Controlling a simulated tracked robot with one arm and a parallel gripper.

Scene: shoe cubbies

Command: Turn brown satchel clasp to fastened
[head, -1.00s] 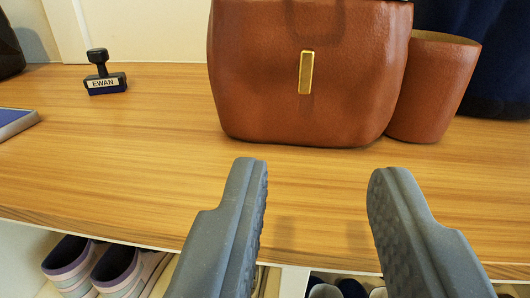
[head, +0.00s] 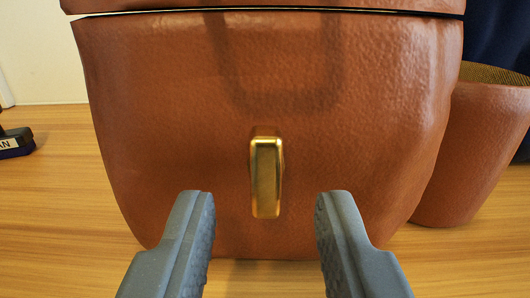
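The brown satchel (head: 380,130) stands upright on the wooden bench top and fills most of the head view. Its gold clasp (head: 265,180) is a narrow bar on the satchel's front, standing close to vertical. A dark gap runs across the satchel's top under the lid edge. My gripper (head: 265,205) is open and empty. Its two grey fingers are spread to either side of the clasp, a little lower in the picture, with clear space between each finger and the clasp. I cannot tell exactly how far the fingertips are from the leather.
A brown cup-shaped container (head: 470,150) stands beside the satchel on the right, with something dark blue (head: 495,35) behind it. A dark stamp (head: 14,142) sits at the left edge.

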